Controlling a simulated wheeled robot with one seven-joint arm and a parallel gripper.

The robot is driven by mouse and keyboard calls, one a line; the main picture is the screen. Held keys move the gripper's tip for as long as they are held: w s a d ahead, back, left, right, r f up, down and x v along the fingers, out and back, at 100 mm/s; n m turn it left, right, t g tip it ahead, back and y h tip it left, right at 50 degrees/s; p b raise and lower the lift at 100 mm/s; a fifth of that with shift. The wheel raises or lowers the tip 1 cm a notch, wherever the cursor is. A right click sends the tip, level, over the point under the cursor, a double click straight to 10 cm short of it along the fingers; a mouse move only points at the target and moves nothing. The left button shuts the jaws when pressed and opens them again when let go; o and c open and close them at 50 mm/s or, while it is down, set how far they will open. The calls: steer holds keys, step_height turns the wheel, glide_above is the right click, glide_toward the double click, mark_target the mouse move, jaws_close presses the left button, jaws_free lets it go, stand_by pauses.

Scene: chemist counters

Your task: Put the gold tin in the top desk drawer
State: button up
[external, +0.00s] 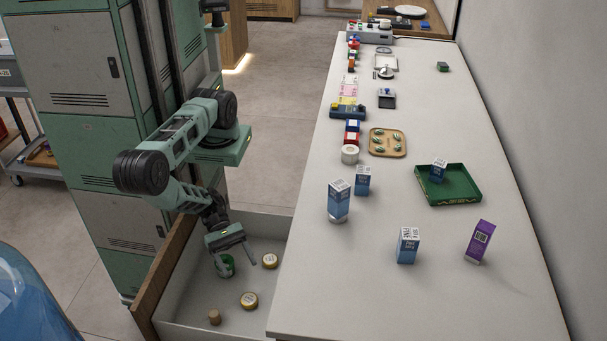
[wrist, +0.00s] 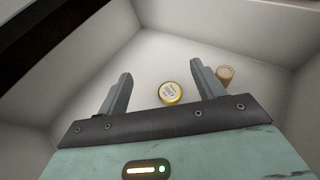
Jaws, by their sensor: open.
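The desk drawer (external: 185,331) is pulled out at the counter's left side. Inside it lie two round gold tins with pale labels, one nearer the front (external: 250,301) and one further back (external: 270,261). My gripper (external: 238,262) is open and empty, reaching down into the drawer. In the wrist view a gold tin (wrist: 171,92) shows beyond my gripper (wrist: 161,71), lying on the drawer floor between the lines of the fingers. I cannot tell whether the fingers touch anything.
A cork-like piece (external: 214,317) lies in the drawer. The drawer walls surround my gripper. The white counter (external: 340,290) holds blue boxes (external: 339,200), a purple box (external: 479,241) and a green tray (external: 450,200).

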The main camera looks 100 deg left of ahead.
steer(key=shift+r+p, duration=1.1)
steer(key=shift+r, duration=0.5)
